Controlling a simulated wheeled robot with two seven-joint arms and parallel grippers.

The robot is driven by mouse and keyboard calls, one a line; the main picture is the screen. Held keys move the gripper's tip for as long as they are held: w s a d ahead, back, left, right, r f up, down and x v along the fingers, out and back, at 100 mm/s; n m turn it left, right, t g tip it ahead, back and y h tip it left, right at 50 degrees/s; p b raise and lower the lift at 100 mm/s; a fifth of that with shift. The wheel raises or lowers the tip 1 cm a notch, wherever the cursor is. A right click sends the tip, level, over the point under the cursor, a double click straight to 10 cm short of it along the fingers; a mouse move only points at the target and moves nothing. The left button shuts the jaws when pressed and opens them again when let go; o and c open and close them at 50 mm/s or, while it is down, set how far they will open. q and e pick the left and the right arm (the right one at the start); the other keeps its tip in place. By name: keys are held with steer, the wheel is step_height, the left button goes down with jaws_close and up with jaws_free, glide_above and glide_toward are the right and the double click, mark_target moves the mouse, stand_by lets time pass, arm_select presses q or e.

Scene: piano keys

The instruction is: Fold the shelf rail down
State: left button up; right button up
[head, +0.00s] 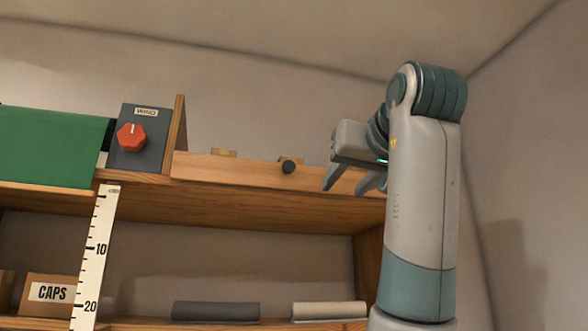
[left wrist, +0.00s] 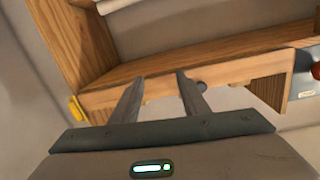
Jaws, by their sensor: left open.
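The shelf rail (head: 240,170) is a long wooden board standing upright along the front edge of the upper shelf. A small dark knob (head: 288,168) sits on it, right of its middle. My left gripper (head: 346,188) is open and empty near the rail's right end, to the right of the knob, with its fingers pointing down. In the left wrist view the scene is upside down, and the rail (left wrist: 240,72) and the dark knob (left wrist: 201,86) lie beyond the two spread fingers (left wrist: 160,76). I cannot tell whether a finger touches the rail. My right gripper is not in view.
A grey box with a red knob marked WIND (head: 131,137) and a green cloth (head: 50,147) are left of the rail. A ruler (head: 95,255) hangs in front. The lower shelf holds a CAPS box (head: 47,293) and two rolls (head: 215,311). A yellow piece (left wrist: 76,108) is at the rail's end.

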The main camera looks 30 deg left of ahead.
arm_select(q)
steer(key=s+r+n+y, duration=0.1)
steer(key=s+r+n, duration=0.1)
steer(key=s+r, duration=0.5)
steer(key=s+d, duration=0.1)
steer(key=s, duration=0.2)
steer(key=shift+s+r, duration=0.25)
steer(key=shift+s, duration=0.05)
steer(key=shift+a, duration=0.1)
steer(key=p, duration=0.8)
glide_toward(290, 165)
steer(key=x, duration=0.7)
steer(key=shift+w+a+r, duration=0.15)
steer(key=shift+r, duration=0.05)
steer(key=shift+w+a+f+p, duration=0.1)
steer(key=shift+w+a+p, duration=0.15)
steer(key=shift+a+p, duration=0.05)
